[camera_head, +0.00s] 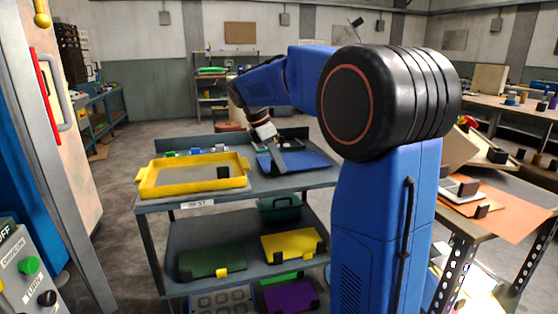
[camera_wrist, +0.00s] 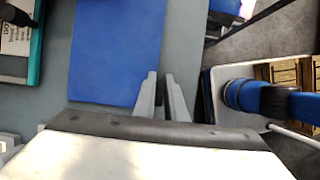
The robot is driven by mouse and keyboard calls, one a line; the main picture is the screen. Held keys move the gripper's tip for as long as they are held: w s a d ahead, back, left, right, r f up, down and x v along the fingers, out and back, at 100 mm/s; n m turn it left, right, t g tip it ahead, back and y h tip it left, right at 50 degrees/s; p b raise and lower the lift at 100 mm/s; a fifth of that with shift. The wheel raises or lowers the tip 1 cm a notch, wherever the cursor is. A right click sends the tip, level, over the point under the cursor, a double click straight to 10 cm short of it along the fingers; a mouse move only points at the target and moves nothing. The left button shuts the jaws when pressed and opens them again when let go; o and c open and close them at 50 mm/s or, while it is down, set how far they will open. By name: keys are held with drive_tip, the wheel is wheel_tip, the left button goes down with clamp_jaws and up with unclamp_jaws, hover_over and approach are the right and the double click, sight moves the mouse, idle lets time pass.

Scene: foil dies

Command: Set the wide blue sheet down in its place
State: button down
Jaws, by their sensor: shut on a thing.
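The wide blue sheet (camera_head: 305,160) is flat at the right side of the cart's grey top shelf (camera_head: 262,184). It also fills the upper left middle of the wrist view (camera_wrist: 115,50). My gripper (camera_head: 279,168) reaches down over the sheet from the left and back. In the wrist view my gripper's two fingers (camera_wrist: 163,85) stand close together at the sheet's right edge, shut on it. The exact grip is hard to see. I cannot tell whether the sheet rests on the shelf or hangs just above it.
A yellow tray (camera_head: 195,188) takes the left of the shelf. A dark tray with a teal edge (camera_head: 292,137) lies behind the sheet. Green (camera_head: 212,262), yellow (camera_head: 291,243) and purple (camera_head: 289,296) sheets lie lower down. An orange-topped bench (camera_head: 500,207) stands at right.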

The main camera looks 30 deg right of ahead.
drive_tip(key=shift+f, duration=0.55)
idle(0.5)
drive_tip(key=c, duration=1.7)
unclamp_jaws()
drive_tip(key=v, duration=1.7)
drive_tip(key=s+a+f+m+t+y, duration=0.1)
drive_tip(key=s+a+f+m+t, duration=0.1)
drive_tip(key=s+f+m, duration=0.3)
drive_tip(key=s+a+f+m+t+y, duration=0.2)
drive_tip(key=s+a+f+m, duration=0.2)
drive_tip(key=s+f, duration=0.9)
drive_tip(key=s+a+f+m+t+y, duration=0.1)
drive_tip(key=s+f+m, duration=0.4)
drive_tip(key=s+f, duration=0.5)
drive_tip(key=shift+s+a+m+t, duration=0.25)
drive_tip(key=shift+s+a, duration=0.35)
drive_tip(key=shift+s, duration=0.4)
drive_tip(key=shift+s+a+m+t, duration=0.15)
drive_tip(key=shift+s+a+t, duration=0.1)
drive_tip(key=shift+s+a, duration=0.55)
